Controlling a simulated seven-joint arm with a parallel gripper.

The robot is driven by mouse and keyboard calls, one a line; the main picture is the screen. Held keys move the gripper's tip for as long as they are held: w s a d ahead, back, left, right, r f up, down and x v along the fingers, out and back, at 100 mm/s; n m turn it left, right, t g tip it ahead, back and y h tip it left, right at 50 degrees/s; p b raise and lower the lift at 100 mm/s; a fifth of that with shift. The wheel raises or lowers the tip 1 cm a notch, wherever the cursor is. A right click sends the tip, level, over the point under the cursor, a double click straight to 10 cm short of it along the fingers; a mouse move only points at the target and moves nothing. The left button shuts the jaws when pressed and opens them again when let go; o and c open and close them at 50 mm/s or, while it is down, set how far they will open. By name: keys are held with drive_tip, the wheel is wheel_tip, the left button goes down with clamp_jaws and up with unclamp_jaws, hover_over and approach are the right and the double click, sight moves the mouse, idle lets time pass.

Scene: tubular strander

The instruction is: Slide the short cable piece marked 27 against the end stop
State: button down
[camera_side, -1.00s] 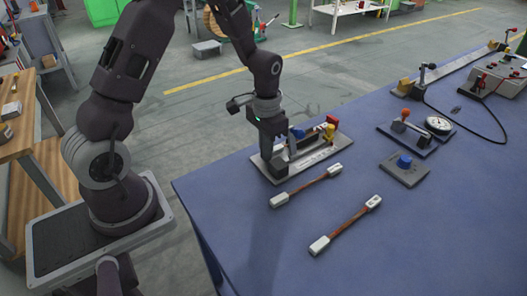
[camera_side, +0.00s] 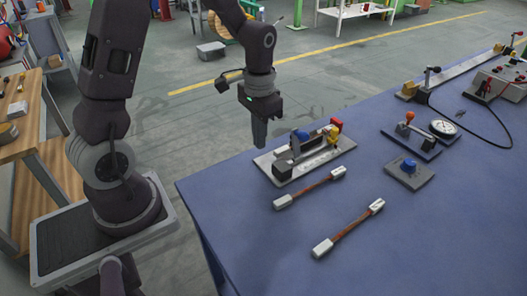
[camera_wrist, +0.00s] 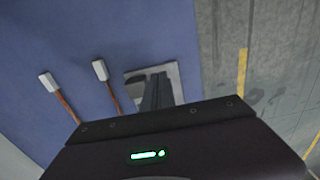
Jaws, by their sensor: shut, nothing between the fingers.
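Two short cable pieces with brown middles and pale end blocks lie on the blue table: a nearer one (camera_side: 350,230) and one closer to the fixture (camera_side: 310,188). The number 27 is not readable on either. A grey fixture plate (camera_side: 338,150) behind them carries a dark block (camera_side: 282,169), a blue part (camera_side: 301,135) and yellow and red parts (camera_side: 334,130). I cannot tell which part is the end stop. My gripper (camera_side: 260,145) is shut and empty, pointing down just left of the fixture and above it. The wrist view shows its dark fingers (camera_wrist: 157,92) covering part of the plate.
To the right are a plate with a blue knob (camera_side: 408,165), a lever device with an orange knob (camera_side: 408,130) and a round dial (camera_side: 443,127). A long rail (camera_side: 460,70) and a grey control box (camera_side: 497,82) stand farther back. The front right of the table is clear.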

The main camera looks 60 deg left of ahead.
wheel_tip(320, 180, up, 3)
drive_tip(key=shift+r, duration=0.15)
drive_tip(key=c, duration=1.7)
unclamp_jaws()
drive_tip(key=shift+r, duration=0.3)
drive_tip(key=shift+o, duration=0.5)
drive_tip(key=r, duration=0.2)
drive_tip(key=w+r, duration=0.1)
drive_tip(key=r, duration=0.1)
drive_tip(key=shift+r, duration=0.35)
drive_tip(key=w+t, duration=0.5)
drive_tip(key=w, duration=1.5)
wheel_tip(320, 180, down, 7)
drive_tip(key=shift+w+f, duration=0.1)
drive_tip(key=shift+w, duration=0.05)
drive_tip(key=shift+f, duration=0.4)
drive_tip(key=shift+f, duration=0.1)
